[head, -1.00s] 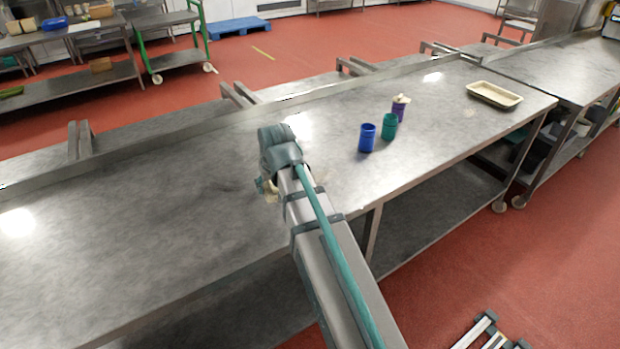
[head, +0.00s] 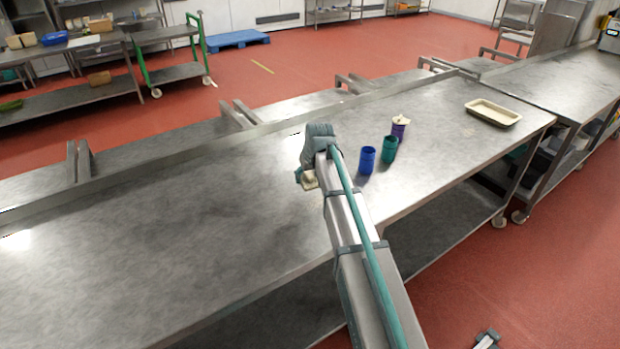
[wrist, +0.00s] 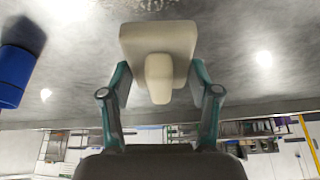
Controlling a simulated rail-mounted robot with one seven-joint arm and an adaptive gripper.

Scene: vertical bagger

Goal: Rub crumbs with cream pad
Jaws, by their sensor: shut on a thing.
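The cream pad (wrist: 158,40) is a block with a rounded grip, filling the upper middle of the wrist view. My gripper (wrist: 160,78) is shut on its grip, one finger on each side. In the head view the pad (head: 310,181) shows partly beside my gripper (head: 304,172), over the steel table (head: 180,235). I cannot tell whether the pad touches the table. A faint speckled patch (wrist: 150,6) shows at the top edge of the wrist view. I cannot tell whether it is crumbs.
A blue cup (head: 367,161) stands close to the right of my arm and also shows in the wrist view (wrist: 14,75). Beside it are a teal cup (head: 389,150) and a purple cup (head: 400,128). A cream tray (head: 493,112) lies far right. The table's left is clear.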

